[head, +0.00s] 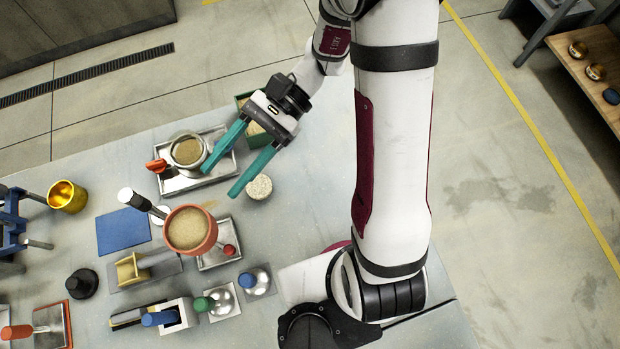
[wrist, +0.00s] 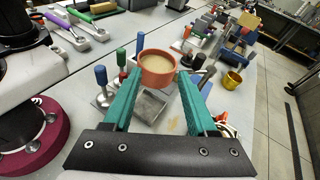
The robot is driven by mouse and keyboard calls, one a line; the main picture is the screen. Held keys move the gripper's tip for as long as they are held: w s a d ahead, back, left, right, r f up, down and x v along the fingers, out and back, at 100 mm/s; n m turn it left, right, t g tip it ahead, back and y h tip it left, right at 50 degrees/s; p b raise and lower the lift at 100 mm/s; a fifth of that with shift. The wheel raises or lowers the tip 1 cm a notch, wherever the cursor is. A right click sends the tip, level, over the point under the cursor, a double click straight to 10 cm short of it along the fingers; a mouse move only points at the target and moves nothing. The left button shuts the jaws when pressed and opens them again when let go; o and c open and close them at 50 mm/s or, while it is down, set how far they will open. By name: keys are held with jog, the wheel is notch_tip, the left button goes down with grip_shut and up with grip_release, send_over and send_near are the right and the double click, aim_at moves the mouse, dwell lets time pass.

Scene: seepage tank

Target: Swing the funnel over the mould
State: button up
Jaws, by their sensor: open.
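An orange-red round vessel full of sand (head: 188,229), which looks like the funnel, stands left of centre in the head view. A dark rod with a white end (head: 133,200) lies at its upper left. The vessel also shows in the wrist view (wrist: 158,68), beyond and between my fingertips. A grey square metal tray (head: 219,246) sits partly beneath it, with a red knob at its corner. I cannot tell which piece is the mould. My gripper (head: 219,181) is open and empty, its teal fingers pointing toward the vessel, apart from it.
A sand-filled round container (head: 187,151) with an orange valve stands on a metal tray beside one finger. A pale grainy disc (head: 259,187) lies near the other. A green box (head: 245,106) is behind my gripper. A blue mat (head: 123,231) and yellow cup (head: 67,196) lie left.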

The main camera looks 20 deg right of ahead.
jog(key=s+d+r+n+t+h, duration=0.2)
jog(key=s+d+n+t+h, duration=0.3)
jog(key=s+d+h, duration=0.3)
jog(key=d+t+h, duration=0.1)
jog(key=d+h, duration=0.1)
jog(key=h, duration=0.1)
jog(key=shift+s+d+r+t, duration=0.25)
jog(key=shift+s+d+t, duration=0.05)
jog(key=shift+s+d, duration=0.1)
